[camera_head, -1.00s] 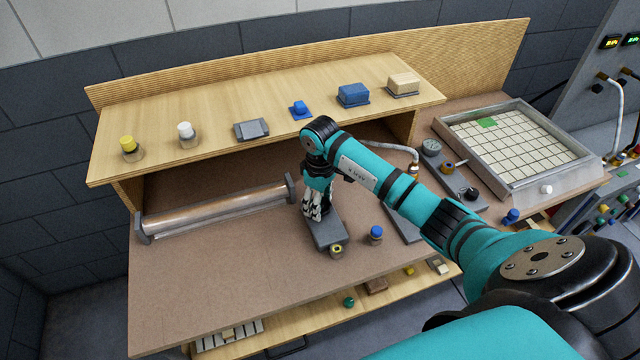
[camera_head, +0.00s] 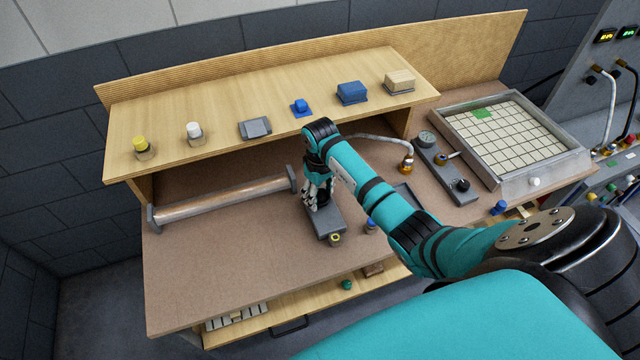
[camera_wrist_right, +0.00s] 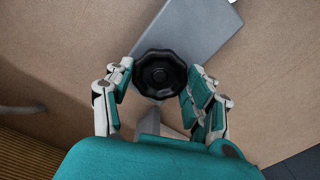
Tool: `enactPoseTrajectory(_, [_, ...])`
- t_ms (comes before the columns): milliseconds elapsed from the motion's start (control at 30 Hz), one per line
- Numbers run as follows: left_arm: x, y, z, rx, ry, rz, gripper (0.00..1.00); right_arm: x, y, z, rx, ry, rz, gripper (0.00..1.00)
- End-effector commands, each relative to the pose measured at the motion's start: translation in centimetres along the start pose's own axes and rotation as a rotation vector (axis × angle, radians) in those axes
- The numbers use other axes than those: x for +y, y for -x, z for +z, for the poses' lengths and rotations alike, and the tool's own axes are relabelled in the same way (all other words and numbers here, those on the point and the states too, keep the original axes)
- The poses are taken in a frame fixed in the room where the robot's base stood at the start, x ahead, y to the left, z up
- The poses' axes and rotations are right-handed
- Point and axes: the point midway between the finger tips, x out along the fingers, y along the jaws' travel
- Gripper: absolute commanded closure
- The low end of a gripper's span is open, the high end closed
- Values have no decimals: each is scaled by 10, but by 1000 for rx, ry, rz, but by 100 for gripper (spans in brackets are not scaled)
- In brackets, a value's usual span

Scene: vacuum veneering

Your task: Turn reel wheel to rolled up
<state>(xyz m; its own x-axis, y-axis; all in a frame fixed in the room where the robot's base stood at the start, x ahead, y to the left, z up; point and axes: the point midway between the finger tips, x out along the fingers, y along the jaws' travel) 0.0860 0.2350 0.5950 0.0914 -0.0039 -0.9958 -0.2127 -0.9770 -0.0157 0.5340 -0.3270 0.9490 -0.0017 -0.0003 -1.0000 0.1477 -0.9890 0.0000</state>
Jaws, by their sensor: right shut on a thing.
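The reel wheel (camera_wrist_right: 160,73) is a black lobed knob on a grey block (camera_head: 327,226), which lies on the brown bench top. My right gripper (camera_head: 318,201) is over the block, pointing down. In the right wrist view my right gripper (camera_wrist_right: 158,92) has its fingers on both sides of the wheel and is shut on it. In the head view the fingers hide most of the wheel. A long roller (camera_head: 222,197) with grey end brackets lies left of the gripper. My left gripper is not in view.
A wooden shelf (camera_head: 215,112) with several small items stands behind. A blue-capped knob (camera_head: 370,224) is close beside my right forearm. A gridded vacuum table (camera_head: 545,180) and a panel with a gauge (camera_head: 426,139) are at right. The bench's front left is clear.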

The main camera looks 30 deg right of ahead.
Motion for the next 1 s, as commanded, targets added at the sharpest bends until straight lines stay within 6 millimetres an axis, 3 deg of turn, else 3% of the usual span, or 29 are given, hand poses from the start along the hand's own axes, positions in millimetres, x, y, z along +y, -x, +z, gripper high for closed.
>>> enactPoseTrajectory(33, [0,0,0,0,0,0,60,1,2,-2,7,0,3,44])
enactPoseTrajectory(200, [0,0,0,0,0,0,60,1,2,-2,5,0,2,22])
enactPoseTrajectory(567, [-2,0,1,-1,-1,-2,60,0,5,-1,4,1,0,20])
enactPoseTrajectory(667, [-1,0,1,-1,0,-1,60,0,17,-2,6,2,1,20])
enactPoseTrajectory(1000, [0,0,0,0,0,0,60,0,88,-2,8,1,1,20])
